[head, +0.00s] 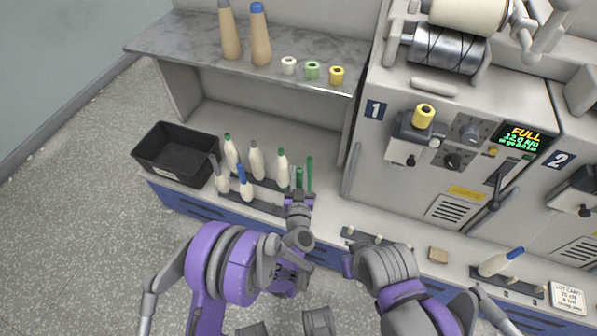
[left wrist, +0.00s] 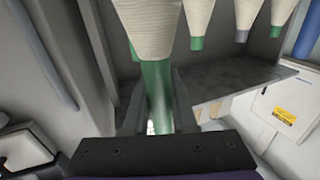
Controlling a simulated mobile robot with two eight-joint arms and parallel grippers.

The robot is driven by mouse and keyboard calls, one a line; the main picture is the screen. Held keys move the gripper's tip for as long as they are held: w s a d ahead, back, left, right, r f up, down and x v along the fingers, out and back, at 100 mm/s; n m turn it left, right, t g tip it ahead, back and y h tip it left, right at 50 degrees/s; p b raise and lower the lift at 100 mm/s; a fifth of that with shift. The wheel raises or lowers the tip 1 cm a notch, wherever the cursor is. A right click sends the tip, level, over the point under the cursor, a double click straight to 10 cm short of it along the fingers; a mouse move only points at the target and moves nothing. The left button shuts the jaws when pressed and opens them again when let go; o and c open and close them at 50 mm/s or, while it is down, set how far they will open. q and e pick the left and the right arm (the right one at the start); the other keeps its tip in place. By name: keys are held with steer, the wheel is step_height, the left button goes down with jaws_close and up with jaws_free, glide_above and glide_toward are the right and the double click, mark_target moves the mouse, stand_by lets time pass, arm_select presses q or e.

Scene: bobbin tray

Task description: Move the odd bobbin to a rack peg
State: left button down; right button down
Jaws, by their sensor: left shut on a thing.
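Several cream bobbins stand in two rows on a strip at the left. The back row has a green-tipped bobbin (head: 231,154), a grey-tipped one (head: 257,162) and another green-tipped one (head: 283,171). In front stand a grey-tipped bobbin (head: 221,181) and a blue-tipped one (head: 246,189). My left gripper (head: 299,192) is at the right end and shut on a green tip (left wrist: 157,90); cream thread shows beyond it in the left wrist view. Its body is hidden in the head view. My right gripper (head: 347,266) is low in the middle, its fingers hidden.
A black bin (head: 175,140) stands left of the bobbins. A grey shelf (head: 180,38) hangs above with cones and small spools. Machine 1 (head: 460,110) rises at the right. A peg rack (head: 524,290) with a slanted blue-tipped bobbin (head: 499,263) is at the lower right.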

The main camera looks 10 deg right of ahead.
arm_select(q)
steer(key=shift+f+b, duration=1.4)
steer(key=shift+f, duration=1.4)
steer(key=shift+a+b, duration=0.1)
steer(key=shift+b, duration=0.2)
steer(key=shift+f+b, duration=0.45)
steer(key=shift+f, duration=0.1)
steer(key=c, duration=1)
jaws_free()
